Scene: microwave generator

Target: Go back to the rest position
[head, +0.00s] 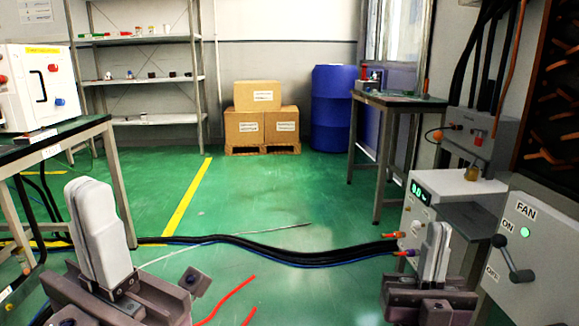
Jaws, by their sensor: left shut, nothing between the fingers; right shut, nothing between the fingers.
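My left gripper (97,235) is at the lower left of the head view, pointing up, with its pale fingers together and nothing between them. My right gripper (434,256) is at the lower right, also upright, shut and empty. It stands in front of the white unit with a green display (421,194), left of the fan panel (530,250). I cannot tell whether it touches that unit. The fan panel has a dark lever (512,259) and a lit green lamp (525,232).
Black cables (290,254) and a thin rod (275,230) lie across the green floor. A table with a white box (38,88) stands left, another table (400,99) back right. Cartons (262,125), a blue barrel (331,110) and a shelf (140,80) stand behind. The middle floor is mostly open.

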